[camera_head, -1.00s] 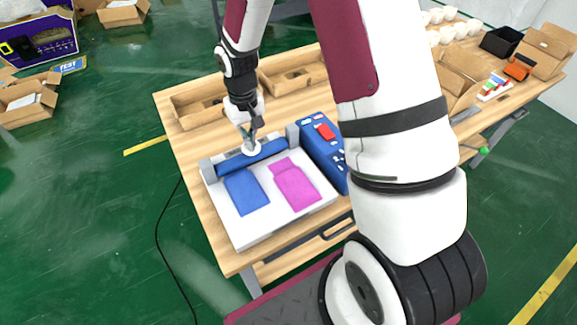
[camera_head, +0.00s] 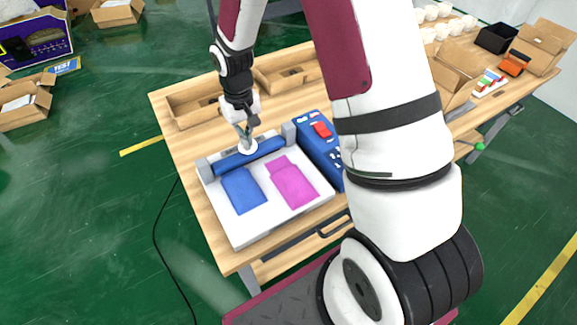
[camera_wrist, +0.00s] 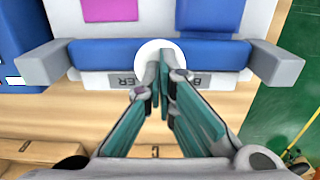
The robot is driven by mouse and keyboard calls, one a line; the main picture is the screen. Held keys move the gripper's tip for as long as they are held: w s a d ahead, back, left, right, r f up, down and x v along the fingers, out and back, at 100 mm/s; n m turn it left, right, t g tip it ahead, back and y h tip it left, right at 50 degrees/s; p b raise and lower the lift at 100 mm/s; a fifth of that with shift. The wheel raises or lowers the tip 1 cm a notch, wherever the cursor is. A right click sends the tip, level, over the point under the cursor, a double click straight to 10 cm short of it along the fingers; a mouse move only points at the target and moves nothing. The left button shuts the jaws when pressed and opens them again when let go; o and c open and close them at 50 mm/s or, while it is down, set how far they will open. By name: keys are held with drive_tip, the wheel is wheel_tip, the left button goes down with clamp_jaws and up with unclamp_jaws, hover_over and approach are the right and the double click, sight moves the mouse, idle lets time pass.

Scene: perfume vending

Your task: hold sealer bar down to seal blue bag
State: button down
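The blue sealer bar (camera_head: 235,161) lies across the back of the white sealer plate (camera_head: 241,230), between two grey end blocks. The blue bag (camera_head: 244,192) lies flat on the plate, its back end meeting the bar. In the wrist view the bar (camera_wrist: 100,52) crosses the picture and part of the blue bag (camera_wrist: 210,15) shows beyond it. My gripper (camera_wrist: 163,62) is shut and points down over the white round knob (camera_wrist: 145,48) on the bar, with its fingertips at the knob. I cannot tell how hard they press on it.
A magenta bag (camera_head: 294,186) lies to the right of the blue bag. A blue control box with a red switch (camera_head: 321,130) stands at the plate's right. Open cardboard trays (camera_head: 193,106) sit behind the bar. My arm covers the table's middle right.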

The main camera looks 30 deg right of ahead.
drive_tip(key=shift+s+f, duration=0.1)
wheel_tip(320, 180, up, 9)
drive_tip(key=p, duration=0.3)
idle(0.9)
idle(0.5)
drive_tip(key=s+r+t, duration=0.1)
drive_tip(key=s+r, duration=0.4)
drive_tip(key=r, duration=0.4)
drive_tip(key=s+r+t, duration=0.2)
drive_tip(key=s+r, duration=0.3)
drive_tip(key=r, duration=0.4)
drive_tip(key=s+r+t, duration=0.1)
drive_tip(key=s+r, duration=0.2)
drive_tip(key=s, duration=0.5)
drive_tip(key=s+r+t, duration=0.1)
drive_tip(key=s+r, duration=0.2)
drive_tip(key=s, duration=0.5)
drive_tip(key=shift+s+r+t, duration=0.3)
drive_tip(key=shift+r, duration=0.05)
